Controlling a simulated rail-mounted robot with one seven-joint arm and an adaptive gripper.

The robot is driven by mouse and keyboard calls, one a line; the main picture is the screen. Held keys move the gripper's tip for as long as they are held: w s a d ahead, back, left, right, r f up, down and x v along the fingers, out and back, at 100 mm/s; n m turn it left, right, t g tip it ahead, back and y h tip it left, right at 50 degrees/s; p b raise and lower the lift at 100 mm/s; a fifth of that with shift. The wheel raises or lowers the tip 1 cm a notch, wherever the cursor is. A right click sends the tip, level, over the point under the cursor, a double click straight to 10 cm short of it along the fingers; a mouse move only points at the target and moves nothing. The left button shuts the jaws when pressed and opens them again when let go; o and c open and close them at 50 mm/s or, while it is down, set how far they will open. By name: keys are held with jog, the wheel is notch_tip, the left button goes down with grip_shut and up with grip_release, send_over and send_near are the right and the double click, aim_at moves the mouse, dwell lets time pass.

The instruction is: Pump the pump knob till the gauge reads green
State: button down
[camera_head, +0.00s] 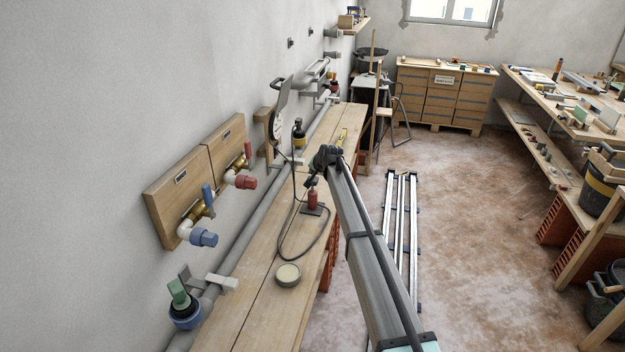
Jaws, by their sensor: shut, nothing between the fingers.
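The pump (312,201) is a small red cylinder on a dark base plate, standing on the long wooden bench. Its knob is at or just under my gripper and I cannot make it out clearly. My gripper (311,182) is shut, pointing down just above the pump; I cannot tell whether it touches the knob. A black hose (281,246) loops from the pump over the bench and up toward the wall. The round pale gauge (277,124) is on a wooden board on the wall, seen edge-on, so its reading cannot be told.
The bench (240,317) carries a round tin (288,275) and a dark bottle (299,134). Blue (204,238) and red (246,182) valves stick out from wall boards. A grey pipe (258,221) runs along the wall. Metal rails (401,230) lie on the floor at right.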

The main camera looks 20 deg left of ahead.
aim_at(314, 179)
jog(key=shift+f, duration=0.1)
jog(key=shift+f+b, duration=0.3)
jog(key=shift+f, duration=0.05)
jog(key=shift+f+b, duration=0.85)
jog(key=shift+f, duration=0.95)
dwell(1.9)
jog(key=shift+r, duration=0.1)
dwell(0.3)
jog(key=shift+r+p, duration=0.55)
jog(key=shift+r, duration=1.6)
jog(key=shift+r, duration=0.1)
jog(key=shift+r+p, duration=0.7)
jog(key=shift+r, duration=1.7)
